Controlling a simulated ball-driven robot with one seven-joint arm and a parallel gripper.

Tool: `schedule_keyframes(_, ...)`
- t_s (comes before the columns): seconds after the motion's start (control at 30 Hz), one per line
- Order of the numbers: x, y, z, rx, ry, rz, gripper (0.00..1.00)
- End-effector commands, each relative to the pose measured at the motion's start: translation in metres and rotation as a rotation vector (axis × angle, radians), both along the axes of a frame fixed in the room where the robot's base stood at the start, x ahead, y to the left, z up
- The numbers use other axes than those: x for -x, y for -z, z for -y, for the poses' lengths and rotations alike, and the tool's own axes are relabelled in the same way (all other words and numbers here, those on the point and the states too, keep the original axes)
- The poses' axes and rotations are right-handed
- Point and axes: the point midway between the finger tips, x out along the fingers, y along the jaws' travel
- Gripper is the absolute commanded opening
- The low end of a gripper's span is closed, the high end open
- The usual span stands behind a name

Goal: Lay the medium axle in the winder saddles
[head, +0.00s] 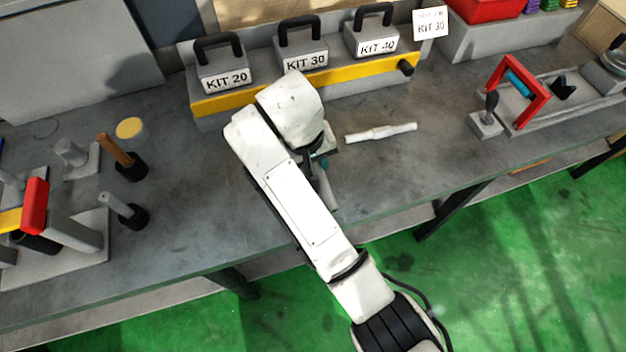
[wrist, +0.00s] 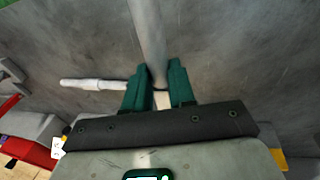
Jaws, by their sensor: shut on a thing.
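My gripper (wrist: 158,88), with green fingers, is shut on a smooth grey axle (wrist: 148,40) in the wrist view. The axle runs away from the fingers over the bench. In the head view part of the held axle (head: 326,186) shows beside my arm, which hides the gripper's grip. A pale stepped axle (head: 381,132) lies loose on the bench; it also shows in the wrist view (wrist: 95,84). I cannot tell from size alone which is the medium one. A dark V-shaped piece (head: 563,88), perhaps a saddle, sits on the fixture at right.
The fixture has a red frame (head: 518,92) and stands at the bench's right. Upright tools (head: 125,209) and another red-topped fixture (head: 34,206) stand left.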

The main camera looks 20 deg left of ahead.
Motion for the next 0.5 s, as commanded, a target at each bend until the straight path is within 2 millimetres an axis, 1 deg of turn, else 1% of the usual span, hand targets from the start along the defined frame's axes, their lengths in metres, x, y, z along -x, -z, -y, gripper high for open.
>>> schedule_keyframes(0.13,-0.017,0.018,-0.003,0.004,0.000,0.000,0.00)
schedule_keyframes(0.3,-0.031,0.036,-0.006,0.003,-0.002,0.000,0.00)
schedule_keyframes(0.5,-0.038,0.045,-0.008,0.001,-0.002,0.001,0.00)
